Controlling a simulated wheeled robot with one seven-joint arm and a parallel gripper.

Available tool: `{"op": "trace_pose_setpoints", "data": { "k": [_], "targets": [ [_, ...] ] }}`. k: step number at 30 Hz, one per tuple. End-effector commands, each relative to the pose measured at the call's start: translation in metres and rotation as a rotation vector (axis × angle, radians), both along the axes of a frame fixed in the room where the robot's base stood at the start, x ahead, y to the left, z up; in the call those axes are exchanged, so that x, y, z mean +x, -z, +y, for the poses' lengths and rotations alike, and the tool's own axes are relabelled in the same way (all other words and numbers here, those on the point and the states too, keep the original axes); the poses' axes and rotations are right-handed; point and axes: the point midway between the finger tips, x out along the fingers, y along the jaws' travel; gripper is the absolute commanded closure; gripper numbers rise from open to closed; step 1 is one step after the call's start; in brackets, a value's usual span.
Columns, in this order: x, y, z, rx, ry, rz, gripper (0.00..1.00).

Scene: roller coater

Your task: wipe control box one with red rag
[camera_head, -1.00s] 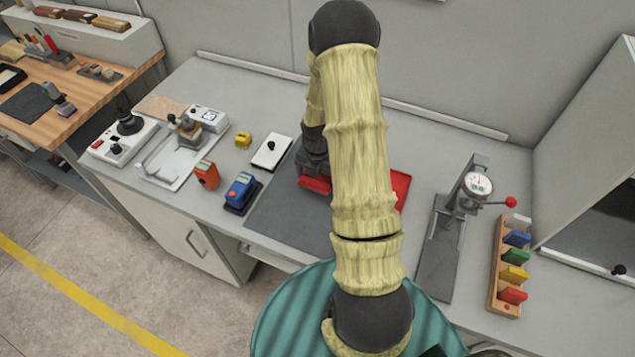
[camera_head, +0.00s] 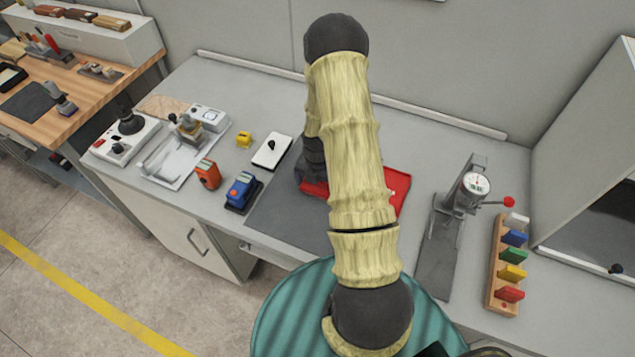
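Red material, seemingly the red rag (camera_head: 400,183), lies on the dark mat and shows on both sides of my arm; its middle is hidden. My gripper (camera_head: 311,180) is low over its left part, mostly behind my arm. Its fingertips are too hidden to tell whether they are open, shut or holding the rag. No label marks control box one. Candidates are a white box with a black joystick (camera_head: 122,136) at the far left, a white box with a dial (camera_head: 209,117), and a flat white box with a black knob (camera_head: 271,151) just left of the mat.
To the right are a dial gauge stand (camera_head: 455,225) and a wooden rack (camera_head: 495,270) of coloured pieces. The back of the bench is fairly clear.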

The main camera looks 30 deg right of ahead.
Motion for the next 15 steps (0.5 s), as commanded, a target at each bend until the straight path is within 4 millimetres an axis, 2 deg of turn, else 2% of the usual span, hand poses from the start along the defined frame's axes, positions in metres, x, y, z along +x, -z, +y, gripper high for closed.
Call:
{"op": "trace_pose_setpoints", "data": {
  "k": [8,15],
  "targets": [
    [0.0,0.0,0.0,0.0,0.001,0.0,0.0],
    [0.001,-0.026,0.0,-0.001,0.0,-0.004,0.0]
  ]
}}
